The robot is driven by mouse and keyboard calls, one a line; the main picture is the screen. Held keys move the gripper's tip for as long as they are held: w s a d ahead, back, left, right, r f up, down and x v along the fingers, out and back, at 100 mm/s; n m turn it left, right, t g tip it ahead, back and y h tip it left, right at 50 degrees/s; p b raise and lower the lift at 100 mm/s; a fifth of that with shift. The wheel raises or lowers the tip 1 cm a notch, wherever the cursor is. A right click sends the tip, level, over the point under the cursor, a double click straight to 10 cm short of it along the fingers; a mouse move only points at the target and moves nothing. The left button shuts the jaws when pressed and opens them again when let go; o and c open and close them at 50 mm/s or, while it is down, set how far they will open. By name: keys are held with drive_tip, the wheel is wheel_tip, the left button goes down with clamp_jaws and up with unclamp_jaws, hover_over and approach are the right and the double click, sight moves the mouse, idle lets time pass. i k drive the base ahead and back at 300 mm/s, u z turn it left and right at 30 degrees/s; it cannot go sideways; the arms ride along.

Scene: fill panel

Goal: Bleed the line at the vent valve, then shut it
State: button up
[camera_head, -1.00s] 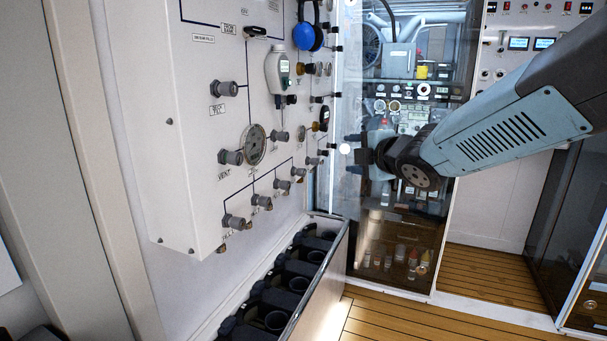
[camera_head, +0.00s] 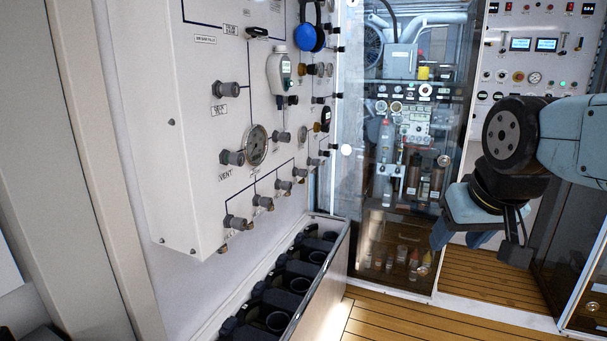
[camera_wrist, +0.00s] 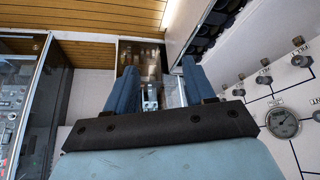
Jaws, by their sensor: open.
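The vent valve (camera_head: 232,157) is a grey knob on the white wall panel (camera_head: 185,110), above the label VENT and left of a round gauge (camera_head: 256,145). My gripper (camera_head: 462,241) is far to the right of the panel, in front of the glass cabinet and pointing down. In the wrist view its two blue fingers (camera_wrist: 158,78) are apart with nothing between them.
A row of similar knobs (camera_head: 263,202) runs along the panel's lower part. A long bin with black holders (camera_head: 298,283) stands below it. A glass-fronted cabinet (camera_head: 400,230) is at the back. Wooden floor (camera_head: 400,318) is clear.

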sight(238, 159)
drive_tip(key=z, duration=0.55)
drive_tip(key=i, duration=0.15)
drive_tip(key=u, duration=2.75)
drive_tip(key=k, duration=1.05)
drive_tip(key=z, duration=0.85)
drive_tip(key=i, duration=1)
drive_tip(key=z, duration=0.1)
